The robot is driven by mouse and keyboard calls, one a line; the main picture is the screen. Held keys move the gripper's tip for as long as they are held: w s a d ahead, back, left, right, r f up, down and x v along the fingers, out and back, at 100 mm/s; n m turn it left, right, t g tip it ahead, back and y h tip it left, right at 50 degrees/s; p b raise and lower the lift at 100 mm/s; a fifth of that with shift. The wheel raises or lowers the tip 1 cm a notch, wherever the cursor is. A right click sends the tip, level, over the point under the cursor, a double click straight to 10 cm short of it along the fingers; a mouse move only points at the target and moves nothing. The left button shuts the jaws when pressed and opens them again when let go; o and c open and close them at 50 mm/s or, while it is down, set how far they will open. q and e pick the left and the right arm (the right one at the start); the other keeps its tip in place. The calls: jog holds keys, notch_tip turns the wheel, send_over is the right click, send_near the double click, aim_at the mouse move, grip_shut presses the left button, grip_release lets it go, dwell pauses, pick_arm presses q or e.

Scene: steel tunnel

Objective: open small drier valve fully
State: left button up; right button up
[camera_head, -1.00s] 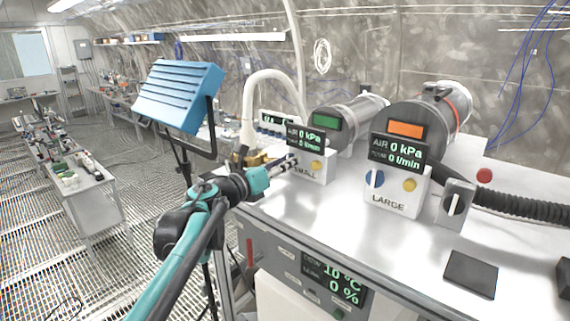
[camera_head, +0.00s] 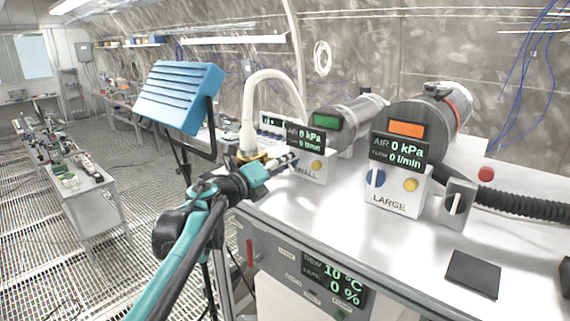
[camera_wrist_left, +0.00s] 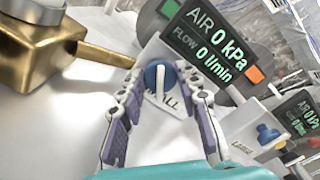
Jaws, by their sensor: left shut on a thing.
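The small drier's white box (camera_head: 312,172) stands on the bench, its label partly hidden by my left gripper. Its display (camera_head: 305,138) reads AIR 0 kPa and FLOW 0 l/min, as it does in the left wrist view (camera_wrist_left: 212,40). My left gripper (camera_head: 288,160) reaches the front of this box from the left. In the left wrist view, the round blue valve knob (camera_wrist_left: 151,76) with a pale handle bar (camera_wrist_left: 161,80) lies between the fingertips. My left gripper (camera_wrist_left: 160,84) is shut on the knob. My right gripper is not in view.
The large drier's box (camera_head: 395,190) with its own blue knob (camera_head: 376,177) stands to the right. A brass fitting (camera_wrist_left: 55,50) and a white hose (camera_head: 247,120) are close left of my gripper. A blue panel (camera_head: 178,95) stands left of the bench. The front benchtop is mostly clear.

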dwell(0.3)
pick_arm(q)
jog(key=o, duration=1.2)
jog(key=shift+c, duration=0.2)
jog(key=v, duration=1.2)
